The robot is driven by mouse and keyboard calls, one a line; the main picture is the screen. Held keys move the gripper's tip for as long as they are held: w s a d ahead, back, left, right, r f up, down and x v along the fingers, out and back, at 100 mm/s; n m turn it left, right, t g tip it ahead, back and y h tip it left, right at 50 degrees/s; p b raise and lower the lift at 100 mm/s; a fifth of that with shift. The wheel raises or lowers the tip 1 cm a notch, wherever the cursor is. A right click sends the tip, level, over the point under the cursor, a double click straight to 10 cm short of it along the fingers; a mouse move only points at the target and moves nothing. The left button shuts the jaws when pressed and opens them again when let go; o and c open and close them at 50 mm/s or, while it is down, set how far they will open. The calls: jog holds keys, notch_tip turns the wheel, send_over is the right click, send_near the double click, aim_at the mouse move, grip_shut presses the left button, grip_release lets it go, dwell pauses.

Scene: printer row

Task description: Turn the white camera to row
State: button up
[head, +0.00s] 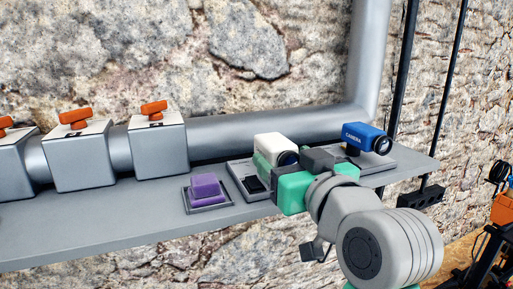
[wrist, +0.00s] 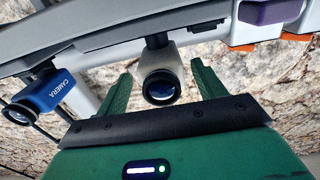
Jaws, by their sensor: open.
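The white camera (head: 271,147) stands on a grey base plate on the shelf. In the head view its dark lens points right and toward the front, partly hidden by my gripper (head: 283,168). In the wrist view the white camera (wrist: 160,61) shows between the two green fingers of my gripper (wrist: 162,75), its lens facing the wrist. The fingers are open, one on each side, with visible gaps in the wrist view. I cannot tell how far the fingertips reach along its body.
A blue camera (head: 366,137) stands close on the right. A purple block (head: 206,188) sits on the left. Several grey boxes with orange handles (head: 158,138) stand further left. A grey pipe (head: 245,131) runs behind the shelf (head: 120,222). The shelf's front left is clear.

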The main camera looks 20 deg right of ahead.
jog(key=w, duration=0.2)
jog(key=w+p, duration=0.1)
jog(key=w, duration=0.2)
jog(key=shift+w+a, duration=0.2)
jog(key=shift+w, duration=0.15)
jog(key=c, duration=1)
jog(key=shift+d+n+y, duration=0.1)
jog(key=shift+n+y, duration=0.2)
jog(key=shift+y, duration=0.2)
jog(key=shift+o, duration=0.2)
jog(key=n+y, duration=0.1)
jog(key=y, duration=0.1)
jog(key=n+y, duration=0.1)
jog(key=y, duration=0.1)
jog(key=shift+d+n+g, duration=0.15)
jog(key=shift+n+g, duration=0.15)
jog(key=shift+g, duration=0.1)
jog(key=shift+w+r+n+g+y, duration=0.1)
jog(key=shift+n+g+y, duration=0.85)
jog(key=shift+y, duration=0.5)
jog(key=shift+n+g+y, duration=0.65)
jog(key=shift+n+y, duration=0.5)
jog(key=shift+y, duration=0.3)
jog(key=o, duration=1)
jog(key=shift+c, duration=0.2)
jog(key=shift+d, duration=0.1)
